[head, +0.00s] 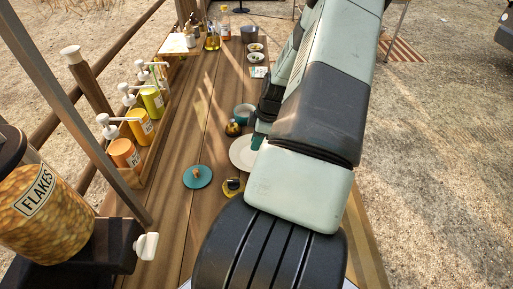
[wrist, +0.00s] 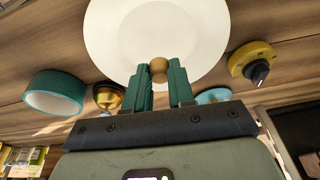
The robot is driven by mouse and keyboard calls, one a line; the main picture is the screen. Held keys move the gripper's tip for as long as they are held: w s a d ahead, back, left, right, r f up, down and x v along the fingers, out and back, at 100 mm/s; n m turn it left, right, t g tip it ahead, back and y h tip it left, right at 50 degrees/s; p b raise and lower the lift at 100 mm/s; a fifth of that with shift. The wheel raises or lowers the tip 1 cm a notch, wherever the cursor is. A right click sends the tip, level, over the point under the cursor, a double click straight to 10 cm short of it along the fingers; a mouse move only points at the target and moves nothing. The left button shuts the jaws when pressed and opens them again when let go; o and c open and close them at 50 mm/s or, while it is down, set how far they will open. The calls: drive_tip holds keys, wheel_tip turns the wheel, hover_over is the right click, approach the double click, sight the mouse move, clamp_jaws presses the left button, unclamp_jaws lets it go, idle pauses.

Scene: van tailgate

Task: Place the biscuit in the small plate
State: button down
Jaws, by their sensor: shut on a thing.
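My gripper (wrist: 158,76) has its dark green fingers closed on a small round brown thing, which looks like the biscuit (wrist: 158,66). Behind it in the wrist view is a white plate (wrist: 120,40) with a raised rim. I cannot tell how far apart the biscuit and plate are. In the head view the white plate (head: 242,152) is partly hidden by my arm, and the biscuit is hidden. A small teal disc (head: 190,183) lies to the plate's lower left with a small brown-orange piece on it. The disc (wrist: 213,95) shows partly behind my gripper in the wrist view.
A teal bowl (head: 243,112) and a gold and dark object (head: 232,128) stand beyond the plate. A yellow piece with a dark knob (wrist: 252,62) is near it. Pump bottles (head: 127,155) line the left edge. A flakes dispenser (head: 45,205) is at front left.

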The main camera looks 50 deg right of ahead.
drive_tip(key=shift+f, duration=1.8)
drive_tip(key=shift+f, duration=0.1)
drive_tip(key=c, duration=1)
unclamp_jaws()
drive_tip(key=v, duration=1.2)
